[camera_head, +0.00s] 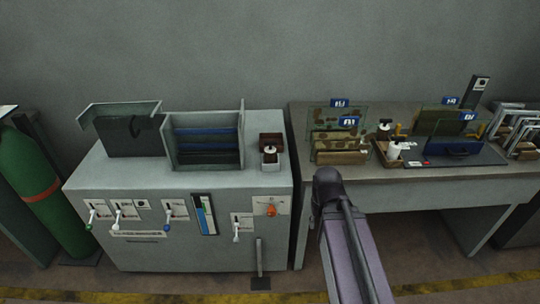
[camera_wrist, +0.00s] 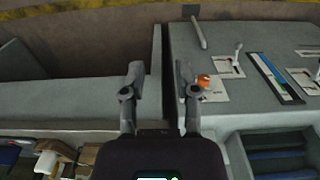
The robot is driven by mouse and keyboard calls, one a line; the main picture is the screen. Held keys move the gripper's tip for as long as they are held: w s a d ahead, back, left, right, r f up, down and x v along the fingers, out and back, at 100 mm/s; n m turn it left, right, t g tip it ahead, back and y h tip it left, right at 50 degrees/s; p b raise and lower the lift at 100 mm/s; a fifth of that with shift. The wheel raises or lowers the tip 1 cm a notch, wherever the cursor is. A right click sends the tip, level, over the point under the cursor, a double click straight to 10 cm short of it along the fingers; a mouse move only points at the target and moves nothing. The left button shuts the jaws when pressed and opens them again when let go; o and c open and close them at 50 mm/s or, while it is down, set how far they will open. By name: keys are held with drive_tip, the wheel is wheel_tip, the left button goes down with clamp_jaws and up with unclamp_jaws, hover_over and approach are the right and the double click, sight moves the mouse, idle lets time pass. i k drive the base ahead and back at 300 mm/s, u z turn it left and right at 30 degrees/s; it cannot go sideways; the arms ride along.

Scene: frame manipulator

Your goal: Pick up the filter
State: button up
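I cannot tell for certain which thing is the filter. On the grey cabinet's top, an open metal box (camera_head: 240,125) holds blue and dark slats (camera_head: 205,145). A dark flat panel (camera_head: 134,139) leans in a metal holder to its left. A small white-topped item (camera_head: 270,155) stands in a holder at the cabinet's right end. My gripper (camera_wrist: 159,80) is open and empty in the wrist view, with its fingers apart over the gap between table and cabinet. In the head view only my arm shows clearly. The slatted box also shows in the wrist view (camera_wrist: 235,155).
The table (camera_head: 440,185) at right bears clear panels with blue tags, camouflage-patterned pieces (camera_head: 340,140), a white-capped bottle (camera_head: 393,150) and a dark mat (camera_head: 485,158). The cabinet front (camera_head: 150,255) has several levers and an orange knob (camera_head: 271,211). A green cylinder (camera_head: 45,190) stands at left.

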sight(271, 151)
drive_tip(key=k, duration=1.35)
drive_tip(key=u, duration=0.5)
drive_tip(key=i, duration=1.85)
drive_tip(key=z, duration=0.5)
